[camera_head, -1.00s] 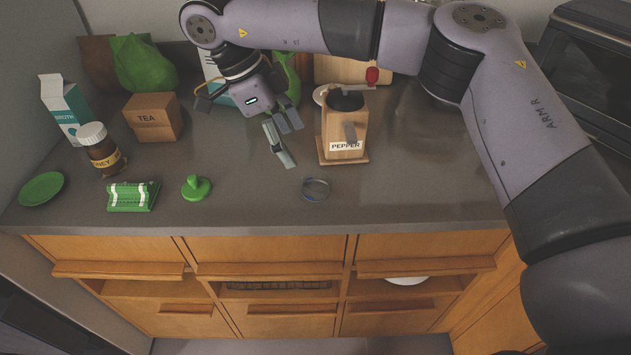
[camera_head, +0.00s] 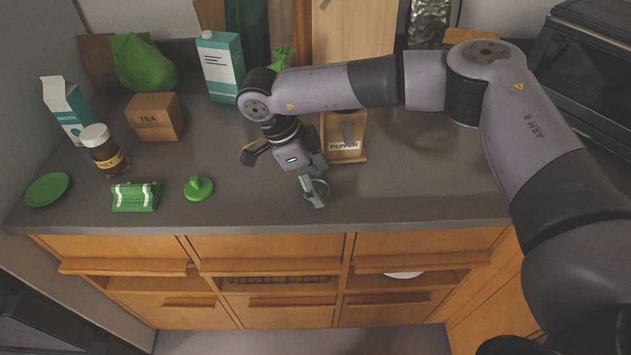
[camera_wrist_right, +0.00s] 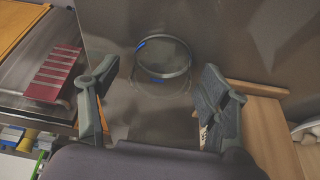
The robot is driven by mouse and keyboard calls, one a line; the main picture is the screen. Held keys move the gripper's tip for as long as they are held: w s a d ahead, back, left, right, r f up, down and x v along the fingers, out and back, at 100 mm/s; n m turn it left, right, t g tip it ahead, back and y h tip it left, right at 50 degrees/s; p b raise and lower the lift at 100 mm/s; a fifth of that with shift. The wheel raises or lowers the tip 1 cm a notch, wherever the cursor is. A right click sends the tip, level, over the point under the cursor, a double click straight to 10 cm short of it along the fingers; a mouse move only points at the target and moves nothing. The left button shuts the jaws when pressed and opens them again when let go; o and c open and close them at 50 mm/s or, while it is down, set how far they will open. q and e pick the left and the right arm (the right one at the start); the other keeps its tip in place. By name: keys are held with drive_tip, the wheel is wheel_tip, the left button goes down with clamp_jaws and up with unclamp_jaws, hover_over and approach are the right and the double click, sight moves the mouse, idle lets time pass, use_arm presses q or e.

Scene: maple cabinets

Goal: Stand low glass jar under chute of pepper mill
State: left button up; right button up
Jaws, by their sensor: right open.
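The low glass jar (camera_head: 323,188) stands on the counter in front of the pepper mill, partly covered by a finger of my right gripper in the head view. In the right wrist view the clear jar (camera_wrist_right: 163,58) shows a round rim and blue marks, ahead of and between the fingertips. The wooden pepper mill (camera_head: 346,155), labelled PEPPER, stands just behind the jar; my arm hides its top. Its wooden base shows at the right of the wrist view (camera_wrist_right: 268,130). My right gripper (camera_head: 316,178) is open and empty, close to the jar. My left gripper is out of view.
A green knobbed object (camera_head: 199,188), a green-and-white item (camera_head: 136,196), a honey jar (camera_head: 103,152), a tea box (camera_head: 156,118) and a green plate (camera_head: 47,188) are to the left. Cartons stand behind. The counter right of the mill is clear. The front edge is near the jar.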

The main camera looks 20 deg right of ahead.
drive_tip(key=shift+c, duration=0.2)
drive_tip(key=c, duration=1.3)
